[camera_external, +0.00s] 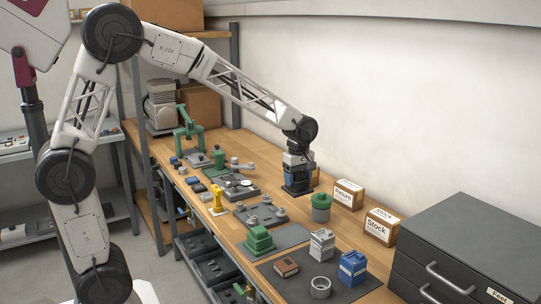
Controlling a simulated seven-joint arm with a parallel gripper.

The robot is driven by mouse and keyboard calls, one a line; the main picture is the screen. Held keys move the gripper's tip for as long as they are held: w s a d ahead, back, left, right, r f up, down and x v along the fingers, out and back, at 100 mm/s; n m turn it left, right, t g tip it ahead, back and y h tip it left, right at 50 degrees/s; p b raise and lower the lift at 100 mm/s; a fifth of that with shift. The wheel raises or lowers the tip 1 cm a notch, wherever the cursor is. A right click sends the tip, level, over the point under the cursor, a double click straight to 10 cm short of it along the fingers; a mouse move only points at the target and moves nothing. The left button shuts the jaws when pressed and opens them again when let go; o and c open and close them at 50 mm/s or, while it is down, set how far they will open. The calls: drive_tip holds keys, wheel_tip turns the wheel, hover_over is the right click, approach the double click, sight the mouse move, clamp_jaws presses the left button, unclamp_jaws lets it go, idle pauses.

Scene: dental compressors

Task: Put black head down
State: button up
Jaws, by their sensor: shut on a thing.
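My gripper (297,174) is over the far side of the wooden bench, pointing down, at the right end of my arm. It is shut on the black head (297,189), a dark, blocky piece at its lower end. The fingertips are small and dark here and blend with the piece. The black head is upright and close to the bench top. I cannot tell whether it touches the wood.
A green-topped grey canister (321,208) stands just right of my gripper, with a Return box (348,194) and a Stock box (381,227) beyond. Grey plates with parts (262,214) lie in front. A dark drawer cabinet (470,250) stands at right.

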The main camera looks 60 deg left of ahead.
drive_tip(key=w+a, duration=1.2)
drive_tip(key=a, duration=0.1)
drive_tip(key=f, duration=0.5)
drive_tip(key=shift+a+f, duration=0.1)
drive_tip(key=shift+a, duration=0.1)
drive_tip(key=shift+s+f, duration=0.1)
drive_tip(key=shift+f, duration=0.05)
drive_tip(key=shift+f, duration=2.95)
drive_tip(key=shift+f, duration=0.15)
drive_tip(key=shift+f, duration=1.75)
drive_tip(key=shift+f, duration=0.1)
